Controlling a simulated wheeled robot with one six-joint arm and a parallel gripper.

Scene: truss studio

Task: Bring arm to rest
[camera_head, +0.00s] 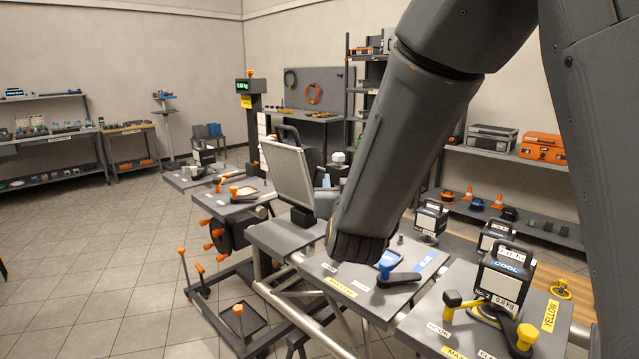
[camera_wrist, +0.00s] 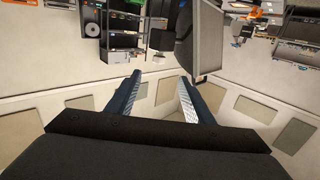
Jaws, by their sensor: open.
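My arm (camera_head: 405,140) reaches down from the upper right across the middle of the head view. Its dark lower end is above the grey bench with the blue-knobbed lever (camera_head: 398,274). My gripper's fingers do not show clearly there. In the wrist view my gripper (camera_wrist: 159,76) has its two fingers spread wide with nothing between them. Beyond them are a pale wall with tan panels and an upside-down view of the room. No held object shows.
A tilted grey panel (camera_head: 287,172) stands just left of my arm. A box marked COOL (camera_head: 502,275) and a yellow-handled lever (camera_head: 465,304) are on the right bench. An orange case (camera_head: 542,147) sits on the back shelf. The tiled floor (camera_head: 110,250) at left is open.

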